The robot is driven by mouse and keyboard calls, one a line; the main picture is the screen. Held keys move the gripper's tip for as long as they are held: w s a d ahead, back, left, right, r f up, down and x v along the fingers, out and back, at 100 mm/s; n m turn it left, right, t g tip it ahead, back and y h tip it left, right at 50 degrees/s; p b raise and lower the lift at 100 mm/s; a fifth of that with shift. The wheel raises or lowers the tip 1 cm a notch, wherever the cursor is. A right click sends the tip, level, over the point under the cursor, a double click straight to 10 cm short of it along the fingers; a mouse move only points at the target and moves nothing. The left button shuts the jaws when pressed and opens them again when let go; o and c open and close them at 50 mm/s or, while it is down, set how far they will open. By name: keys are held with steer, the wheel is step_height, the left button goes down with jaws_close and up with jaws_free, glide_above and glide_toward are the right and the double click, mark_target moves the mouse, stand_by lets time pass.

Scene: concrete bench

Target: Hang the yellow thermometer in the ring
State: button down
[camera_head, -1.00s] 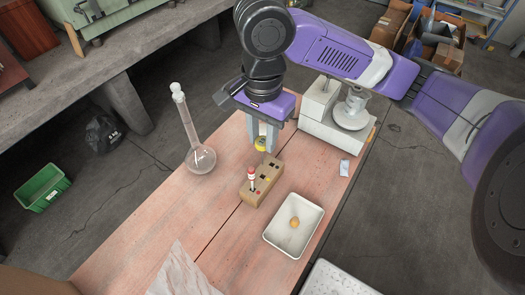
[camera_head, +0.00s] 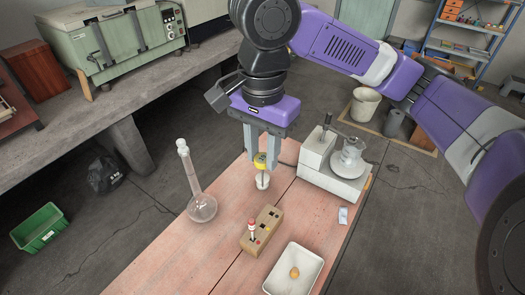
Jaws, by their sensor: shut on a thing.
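My gripper (camera_head: 262,156) is shut on the yellow thermometer (camera_head: 260,159), holding it by its round yellow head. Its thin stem points down, above and behind the wooden block (camera_head: 262,232). A small white cup-like thing (camera_head: 262,185) shows at the stem's lower end; I cannot tell whether they touch or only overlap in the picture. The block holds a red-and-white thermometer-like piece (camera_head: 252,229) standing upright, and has several dark square holes. I cannot clearly make out the ring.
A white tray (camera_head: 275,284) with an orange-brown round thing lies in front. The bench's left front (camera_head: 160,260) is clear.

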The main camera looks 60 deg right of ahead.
steer(key=shift+r+p, duration=1.1)
steer(key=shift+p, duration=0.05)
steer(key=shift+r, duration=1)
